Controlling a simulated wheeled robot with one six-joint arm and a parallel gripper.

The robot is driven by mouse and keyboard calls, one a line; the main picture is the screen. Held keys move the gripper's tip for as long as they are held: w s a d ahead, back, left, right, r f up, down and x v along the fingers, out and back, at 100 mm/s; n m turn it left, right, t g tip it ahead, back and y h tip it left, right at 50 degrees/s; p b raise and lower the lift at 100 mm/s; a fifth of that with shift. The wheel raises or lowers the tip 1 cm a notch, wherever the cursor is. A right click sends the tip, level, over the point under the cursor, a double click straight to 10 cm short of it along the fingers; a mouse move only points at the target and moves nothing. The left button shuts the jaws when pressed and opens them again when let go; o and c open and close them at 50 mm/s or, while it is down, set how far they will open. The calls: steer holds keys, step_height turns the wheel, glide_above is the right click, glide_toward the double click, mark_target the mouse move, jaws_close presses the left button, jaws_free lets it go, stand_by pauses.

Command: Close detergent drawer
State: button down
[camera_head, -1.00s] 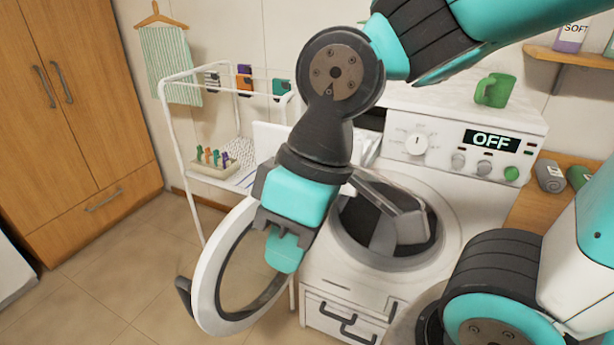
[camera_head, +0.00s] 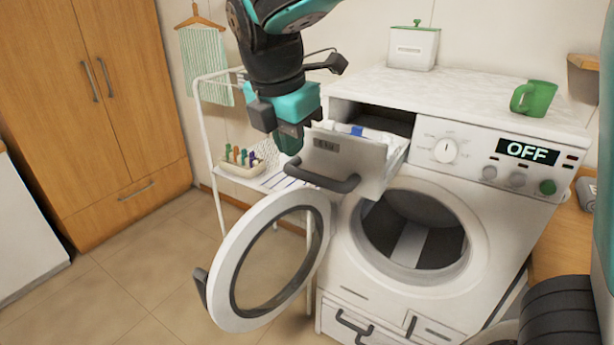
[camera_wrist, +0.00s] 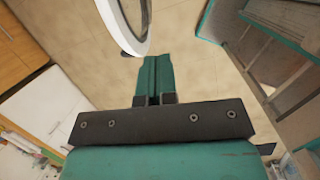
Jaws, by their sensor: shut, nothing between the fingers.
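The detergent drawer (camera_head: 352,160) is pulled out of the upper left of the washing machine (camera_head: 440,274), with a dark handle (camera_head: 322,183) along its front. White and blue contents show inside it. My gripper (camera_head: 289,142) is at the drawer's left front corner, above the handle; I cannot tell whether it touches the drawer. In the wrist view my gripper (camera_wrist: 154,72) has its fingers together with nothing between them. The wrist view does not clearly show the drawer front.
The round washer door (camera_head: 235,270) stands wide open below the drawer and also shows in the wrist view (camera_wrist: 137,46). A drying rack (camera_head: 214,170) is behind on the left.

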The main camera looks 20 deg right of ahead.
mark_target(306, 173)
steer(key=shift+n+h, duration=0.3)
steer(key=shift+n, duration=0.6)
steer(key=shift+w+d+f+p, duration=0.15)
steer(key=shift+w+d+f, duration=0.7)
steer(key=shift+f, duration=0.8)
steer(key=shift+w+d+f+p, duration=0.1)
steer(key=shift+w+d+f, duration=0.75)
steer(key=shift+f, duration=0.85)
steer(key=shift+w+d+f+p, duration=0.15)
steer(key=shift+w+d+f, duration=0.65)
steer(key=shift+f, duration=0.85)
steer(key=shift+w+a, duration=0.1)
steer(key=shift+w, duration=0.05)
